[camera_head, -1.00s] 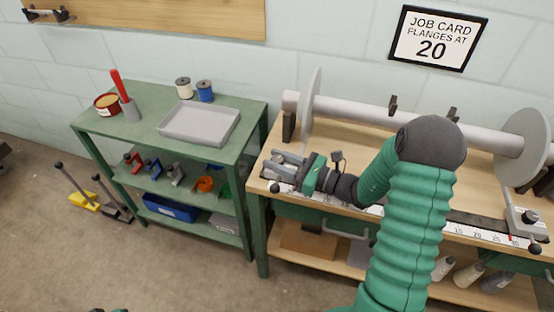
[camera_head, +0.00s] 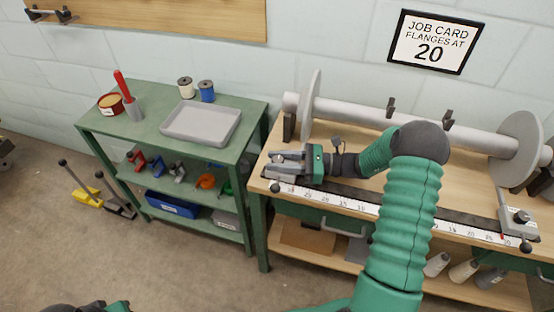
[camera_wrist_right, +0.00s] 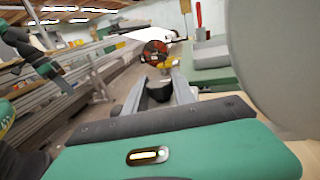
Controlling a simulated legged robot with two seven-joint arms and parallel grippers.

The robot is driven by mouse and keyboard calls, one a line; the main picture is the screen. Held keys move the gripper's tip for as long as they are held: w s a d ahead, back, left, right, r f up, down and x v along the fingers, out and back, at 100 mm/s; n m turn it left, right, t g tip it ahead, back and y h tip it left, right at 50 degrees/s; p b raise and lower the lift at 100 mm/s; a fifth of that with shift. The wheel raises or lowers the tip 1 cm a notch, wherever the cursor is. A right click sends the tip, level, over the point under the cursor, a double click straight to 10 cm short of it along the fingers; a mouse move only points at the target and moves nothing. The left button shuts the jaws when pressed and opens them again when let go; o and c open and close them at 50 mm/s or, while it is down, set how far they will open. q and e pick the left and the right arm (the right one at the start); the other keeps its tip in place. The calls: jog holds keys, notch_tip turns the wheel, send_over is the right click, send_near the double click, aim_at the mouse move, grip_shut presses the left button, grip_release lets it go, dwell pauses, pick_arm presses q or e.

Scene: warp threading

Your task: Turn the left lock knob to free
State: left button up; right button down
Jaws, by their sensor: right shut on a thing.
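The left lock knob (camera_wrist_right: 158,90) shows as a dark shape between the fingers in the right wrist view, mostly hidden. My right gripper (camera_head: 283,165) is at the left end of the bench rail, fingers pointing left, shut on that knob. It also shows in the right wrist view (camera_wrist_right: 158,88). A black ball (camera_head: 275,187) stands at the front of the left lock, just below the fingers. The fingers cover most of that lock. A dark and green part of my left arm shows at the bottom left edge; its fingers cannot be made out.
The numbered scale (camera_head: 345,202) runs along the bench front to the right lock (camera_head: 517,221). A roller with two flanges (camera_head: 310,104) lies behind. The job card (camera_head: 436,42) reads flanges at 20. A green shelf unit (camera_head: 150,133) stands left of the bench.

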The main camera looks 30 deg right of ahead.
jog(key=c, duration=1.3)
grip_release()
jog(key=shift+w+d+r, duration=0.1)
jog(key=shift+c, duration=0.2)
jog(key=o, duration=0.3)
jog(key=shift+d, duration=0.1)
jog(key=v, duration=0.8)
jog(key=p+v, duration=0.1)
jog(key=v, duration=0.8)
jog(key=shift+f, duration=0.2)
